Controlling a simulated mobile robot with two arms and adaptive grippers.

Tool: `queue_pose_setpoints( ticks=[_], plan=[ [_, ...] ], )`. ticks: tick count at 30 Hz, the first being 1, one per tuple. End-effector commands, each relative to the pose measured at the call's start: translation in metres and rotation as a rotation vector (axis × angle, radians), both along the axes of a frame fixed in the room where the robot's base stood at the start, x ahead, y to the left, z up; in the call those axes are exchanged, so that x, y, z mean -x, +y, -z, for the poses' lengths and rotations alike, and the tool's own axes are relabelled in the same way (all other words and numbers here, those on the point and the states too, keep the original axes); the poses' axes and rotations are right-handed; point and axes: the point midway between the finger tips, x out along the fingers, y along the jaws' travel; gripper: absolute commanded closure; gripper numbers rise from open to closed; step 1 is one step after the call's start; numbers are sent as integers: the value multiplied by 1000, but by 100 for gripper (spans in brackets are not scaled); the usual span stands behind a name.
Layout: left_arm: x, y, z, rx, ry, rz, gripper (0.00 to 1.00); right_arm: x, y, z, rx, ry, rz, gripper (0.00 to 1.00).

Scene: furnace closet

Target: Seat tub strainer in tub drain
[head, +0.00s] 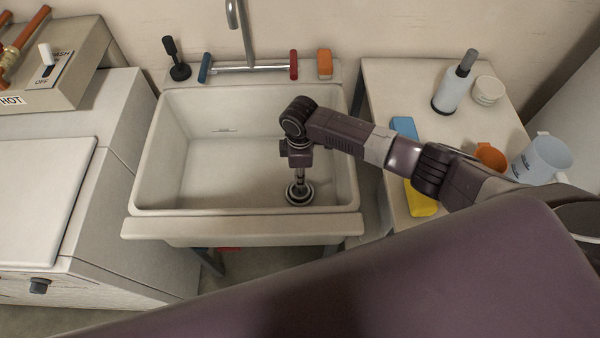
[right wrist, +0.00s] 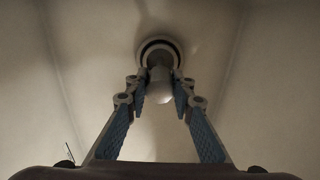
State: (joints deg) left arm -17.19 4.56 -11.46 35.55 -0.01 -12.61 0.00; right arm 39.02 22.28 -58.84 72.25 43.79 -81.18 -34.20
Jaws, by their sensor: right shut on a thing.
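The utility tub (head: 225,165) is a white basin in the middle of the head view. My right gripper (head: 299,174) points down inside it, near its front right. It is shut on the tub strainer (head: 299,193), whose round base is right at the tub drain. In the right wrist view, the fingers (right wrist: 160,92) flank the strainer's pale rounded knob (right wrist: 160,88). Beyond it, the dark and light rings of the drain area (right wrist: 160,52) show around the strainer's post. I cannot tell whether the base sits flush in the drain. My left gripper is out of view.
The faucet (head: 240,25) rises behind the tub. A small black plunger (head: 175,60) and an orange sponge (head: 325,63) stand on the back ledge. The right-hand table holds a bottle (head: 453,85), cups, and blue and yellow items under my arm. The tub's left half is clear.

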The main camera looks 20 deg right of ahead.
Motion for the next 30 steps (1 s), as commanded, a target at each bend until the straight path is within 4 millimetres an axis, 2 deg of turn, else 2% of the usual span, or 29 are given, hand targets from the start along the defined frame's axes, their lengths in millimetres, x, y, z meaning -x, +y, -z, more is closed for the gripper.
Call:
queue_pose_setpoints(
  ticks=[8,9,15,23,30],
  plan=[
    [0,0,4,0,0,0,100,0,0,7,-1,-1,0,100],
    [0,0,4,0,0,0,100,0,0,8,-1,-1,-1,77],
    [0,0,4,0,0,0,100,0,0,7,-1,-1,0,57],
    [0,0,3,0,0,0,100,0,0,7,0,0,0,57],
    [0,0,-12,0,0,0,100,0,0,-9,-1,-1,0,57]
  ],
)
